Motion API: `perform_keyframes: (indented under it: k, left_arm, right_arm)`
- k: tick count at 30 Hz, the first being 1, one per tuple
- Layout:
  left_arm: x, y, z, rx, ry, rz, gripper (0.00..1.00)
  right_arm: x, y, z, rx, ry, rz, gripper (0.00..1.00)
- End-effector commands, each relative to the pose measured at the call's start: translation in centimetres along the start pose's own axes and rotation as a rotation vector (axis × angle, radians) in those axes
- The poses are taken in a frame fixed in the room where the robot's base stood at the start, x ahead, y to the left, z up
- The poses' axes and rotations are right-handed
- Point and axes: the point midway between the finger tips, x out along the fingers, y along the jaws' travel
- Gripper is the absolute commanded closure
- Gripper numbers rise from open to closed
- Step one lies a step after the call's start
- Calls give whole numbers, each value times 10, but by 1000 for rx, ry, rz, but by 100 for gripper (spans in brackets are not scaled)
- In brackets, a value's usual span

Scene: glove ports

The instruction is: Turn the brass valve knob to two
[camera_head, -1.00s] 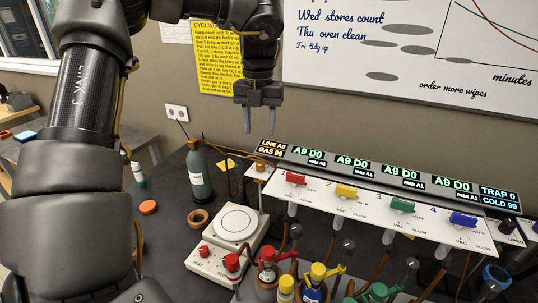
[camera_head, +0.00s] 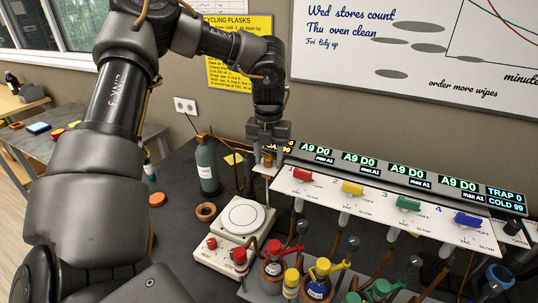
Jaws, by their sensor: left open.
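The brass valve knob (camera_head: 268,162) sits at the left end of the white valve panel (camera_head: 330,192), and only a small part of it shows. My left gripper (camera_head: 268,155) points down over that end of the panel, with its jaws open and the fingertips close around or just above the knob. Whether the fingers touch it I cannot tell. The knob's marks and setting are hidden or too small to read. My right gripper is not in view.
Red (camera_head: 303,174), yellow (camera_head: 352,187), green (camera_head: 408,203) and blue (camera_head: 468,219) handles stand along the panel to the right. A dark green bottle (camera_head: 207,168) and a white hotplate (camera_head: 240,217) are nearby. Several colour-capped flasks crowd the front.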

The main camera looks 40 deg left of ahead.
Motion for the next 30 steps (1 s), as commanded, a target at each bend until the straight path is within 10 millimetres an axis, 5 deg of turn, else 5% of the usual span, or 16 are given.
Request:
perform_keyframes:
  k: [4, 14, 30]
  left_arm:
    - [0, 0, 0, 0, 0, 0, 55]
    - [0, 0, 0, 0, 0, 0, 99]
    - [1, 0, 0, 170, -2, 3, 100]
  right_arm:
    - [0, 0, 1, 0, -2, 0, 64]
    - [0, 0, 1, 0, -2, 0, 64]
    - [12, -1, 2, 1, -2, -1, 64]
